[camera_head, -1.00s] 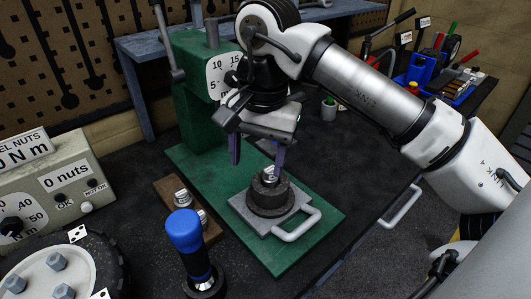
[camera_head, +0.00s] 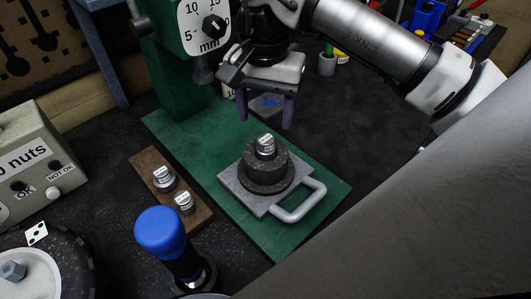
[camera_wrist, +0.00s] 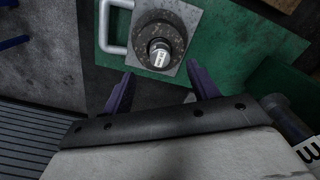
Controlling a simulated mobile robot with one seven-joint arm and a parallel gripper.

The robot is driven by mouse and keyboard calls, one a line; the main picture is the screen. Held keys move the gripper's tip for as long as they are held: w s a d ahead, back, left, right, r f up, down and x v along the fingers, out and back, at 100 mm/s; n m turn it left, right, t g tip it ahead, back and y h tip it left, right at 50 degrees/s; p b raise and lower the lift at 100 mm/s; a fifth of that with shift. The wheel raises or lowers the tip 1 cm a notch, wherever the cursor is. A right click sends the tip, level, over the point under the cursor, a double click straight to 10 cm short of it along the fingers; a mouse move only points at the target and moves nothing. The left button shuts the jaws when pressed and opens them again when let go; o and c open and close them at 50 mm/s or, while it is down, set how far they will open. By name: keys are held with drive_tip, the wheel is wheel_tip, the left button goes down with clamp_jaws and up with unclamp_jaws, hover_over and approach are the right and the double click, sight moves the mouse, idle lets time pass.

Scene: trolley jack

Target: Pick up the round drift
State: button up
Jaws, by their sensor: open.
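A short silver cylinder with a white label (camera_head: 265,146) stands upright in a dark round ring-shaped part (camera_head: 266,176) on a grey plate with a handle (camera_head: 239,191). Two similar labelled silver pieces, one at the back (camera_head: 164,181) and one in front (camera_head: 184,204), stand on a brown wooden block (camera_head: 148,163). The labels are too small to read, so I cannot tell which is the round drift. My gripper (camera_head: 265,122) is open and empty, with its fingers above and behind the cylinder in the ring. In the wrist view that cylinder (camera_wrist: 160,54) lies just beyond the fingertips.
The plate rests on a green press base (camera_head: 327,200); the press column with its dial (camera_head: 205,22) rises at the back left. A blue-topped tool (camera_head: 163,235) stands in front. A grey control box (camera_head: 28,150) is at the left. The dark bench right of the block is partly clear.

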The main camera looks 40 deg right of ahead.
sight(266, 138)
wheel_tip(266, 138, down, 8)
drive_tip(key=b, duration=0.4)
drive_tip(key=shift+w+d+r, duration=0.15)
drive_tip(key=shift+r, duration=0.15)
clamp_jaws()
